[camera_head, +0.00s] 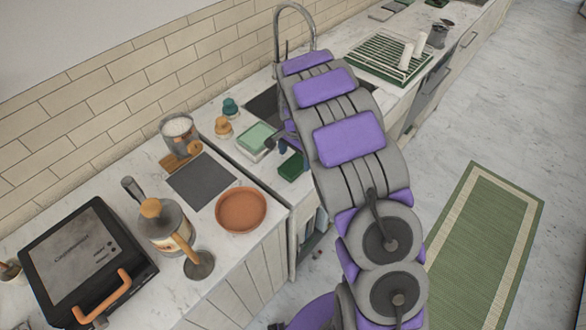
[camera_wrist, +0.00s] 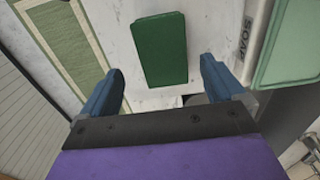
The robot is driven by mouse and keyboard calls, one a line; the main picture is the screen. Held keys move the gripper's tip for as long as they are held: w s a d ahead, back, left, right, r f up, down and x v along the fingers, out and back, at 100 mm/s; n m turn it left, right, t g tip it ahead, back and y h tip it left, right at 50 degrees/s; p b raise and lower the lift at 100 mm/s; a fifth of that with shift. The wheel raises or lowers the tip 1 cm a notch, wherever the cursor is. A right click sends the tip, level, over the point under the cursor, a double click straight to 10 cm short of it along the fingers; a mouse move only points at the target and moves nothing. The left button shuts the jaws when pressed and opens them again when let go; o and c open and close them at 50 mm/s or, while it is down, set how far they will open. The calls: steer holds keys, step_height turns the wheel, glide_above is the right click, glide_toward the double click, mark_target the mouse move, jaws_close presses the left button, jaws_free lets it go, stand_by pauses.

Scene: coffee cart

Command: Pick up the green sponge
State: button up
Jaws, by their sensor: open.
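The green sponge (camera_head: 291,167) is a dark green block lying near the front edge of the counter, left of my arm in the head view. In the wrist view the sponge (camera_wrist: 160,49) lies ahead of my gripper (camera_wrist: 162,88), roughly centred between its two blue fingers. The fingers are spread wide and hold nothing. The sponge lies beyond the fingertips, and no contact shows. In the head view my gripper (camera_head: 278,146) is mostly hidden by my arm, just above and left of the sponge.
A soap dish (camera_head: 256,138) with a pale green top stands beside the sponge; its "SOAP" side (camera_wrist: 247,32) is close to the right finger. A terracotta bowl (camera_head: 241,210), dark mat (camera_head: 202,181) and kettle (camera_head: 165,226) stand left. A dish rack (camera_head: 378,57) stands beyond my arm.

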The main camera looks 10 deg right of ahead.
mark_target(294, 164)
steer(key=f, duration=0.2)
steer(key=f+b, duration=0.1)
steer(key=f, duration=0.2)
steer(key=shift+w+a+f, duration=0.15)
steer(key=shift+w+a, duration=0.05)
steer(key=c, duration=1)
